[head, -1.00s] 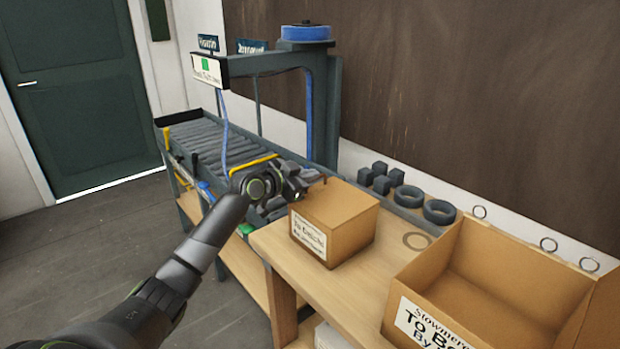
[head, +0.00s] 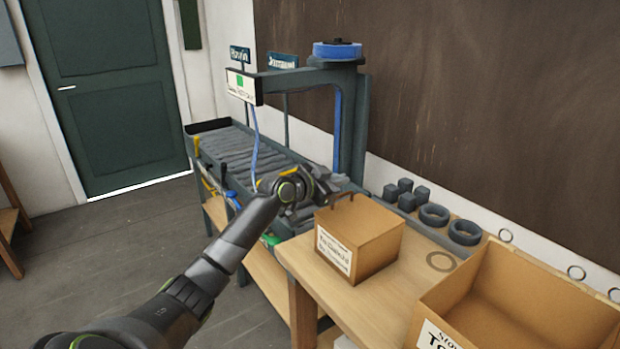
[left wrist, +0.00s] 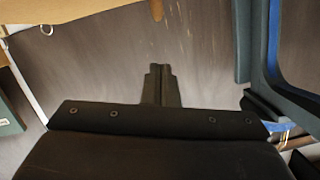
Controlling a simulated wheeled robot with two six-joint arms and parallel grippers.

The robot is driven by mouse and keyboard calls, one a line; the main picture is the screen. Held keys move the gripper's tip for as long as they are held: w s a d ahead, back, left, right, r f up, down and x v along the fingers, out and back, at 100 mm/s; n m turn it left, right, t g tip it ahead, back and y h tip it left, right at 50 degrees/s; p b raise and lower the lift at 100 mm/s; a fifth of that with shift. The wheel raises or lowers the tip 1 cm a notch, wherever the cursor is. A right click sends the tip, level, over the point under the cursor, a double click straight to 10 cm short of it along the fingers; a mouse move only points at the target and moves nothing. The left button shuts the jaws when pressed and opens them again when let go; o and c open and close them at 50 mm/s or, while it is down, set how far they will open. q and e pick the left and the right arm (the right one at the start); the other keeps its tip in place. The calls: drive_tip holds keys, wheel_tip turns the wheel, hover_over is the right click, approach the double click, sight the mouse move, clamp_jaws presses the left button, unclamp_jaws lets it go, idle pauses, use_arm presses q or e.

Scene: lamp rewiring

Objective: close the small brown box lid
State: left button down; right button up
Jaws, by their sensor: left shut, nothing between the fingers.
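The small brown box (head: 378,250) stands on the near wooden table, with a white label on its front. Its top looks flat and covered, so the lid appears down. A thin dark arch shows at its back left edge; I cannot tell what it is. My left gripper (head: 325,188) is just beyond the box's back left corner, at about lid height or a little above. It looks apart from the box, but contact is unclear. In the left wrist view its fingers (left wrist: 160,85) are together with nothing between them. My right gripper is not in view.
A larger open brown box (head: 455,290) stands at the right. Dark rings (head: 434,214) and small dark blocks (head: 405,190) lie behind the small box. A roller conveyor (head: 245,150) with a dark frame (head: 355,120) stands at the back left. Floor is free at left.

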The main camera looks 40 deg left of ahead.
use_arm(q)
drive_tip(key=b+v, duration=0.2)
drive_tip(key=v, duration=0.8)
drive_tip(key=shift+a+f, duration=0.1)
